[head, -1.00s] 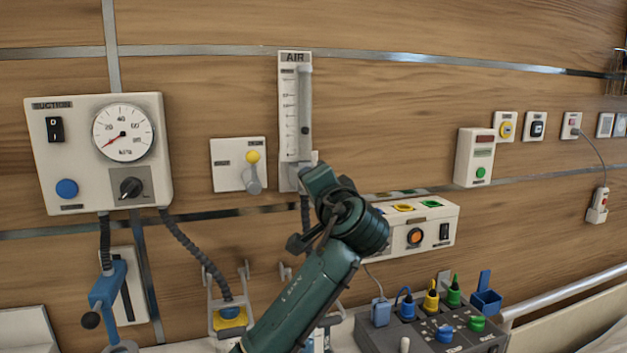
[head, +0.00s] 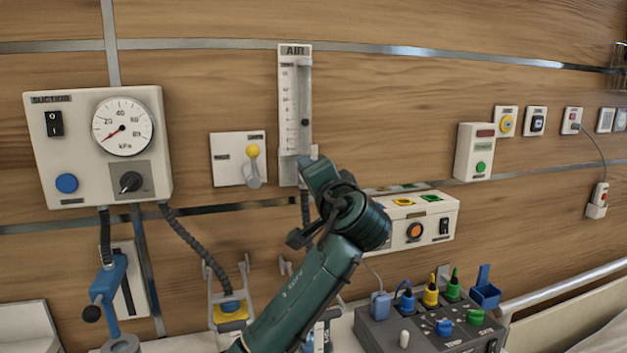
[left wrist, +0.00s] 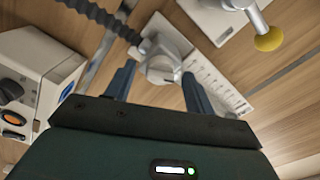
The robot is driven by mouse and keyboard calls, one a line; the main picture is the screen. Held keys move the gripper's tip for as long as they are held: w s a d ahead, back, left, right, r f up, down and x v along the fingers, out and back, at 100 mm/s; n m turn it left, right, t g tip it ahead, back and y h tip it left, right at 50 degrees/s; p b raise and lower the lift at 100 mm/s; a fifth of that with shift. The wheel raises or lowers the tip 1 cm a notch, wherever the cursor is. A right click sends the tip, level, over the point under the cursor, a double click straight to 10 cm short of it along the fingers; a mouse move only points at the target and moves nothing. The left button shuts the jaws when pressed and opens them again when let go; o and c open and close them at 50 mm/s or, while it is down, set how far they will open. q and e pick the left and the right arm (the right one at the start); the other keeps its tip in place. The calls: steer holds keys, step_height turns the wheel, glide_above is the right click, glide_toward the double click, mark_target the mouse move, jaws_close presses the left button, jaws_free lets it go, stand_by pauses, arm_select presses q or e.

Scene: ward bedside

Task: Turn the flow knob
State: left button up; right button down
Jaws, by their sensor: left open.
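The AIR flowmeter (head: 295,110) is an upright clear tube on a white scale plate on the wooden wall. In the head view, my left gripper (head: 312,168) covers its lower end and hides the flow knob. In the left wrist view, the grey-white flow knob (left wrist: 161,68) shows at the base of the flowmeter plate (left wrist: 218,88). The two blue fingers of my left gripper (left wrist: 157,74) are open, one on each side of the knob. I cannot tell whether they touch it. My right gripper is not in view.
A lever panel with a yellow ball (head: 253,151) is just left of the flowmeter. A suction panel (head: 82,185) with a gauge hangs further left. A white socket box (head: 432,230) is close on the right. A dark hose (left wrist: 108,18) passes near the knob.

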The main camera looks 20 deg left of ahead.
arm_select(q)
steer(key=b+v, duration=0.2)
steer(key=v, duration=1.1)
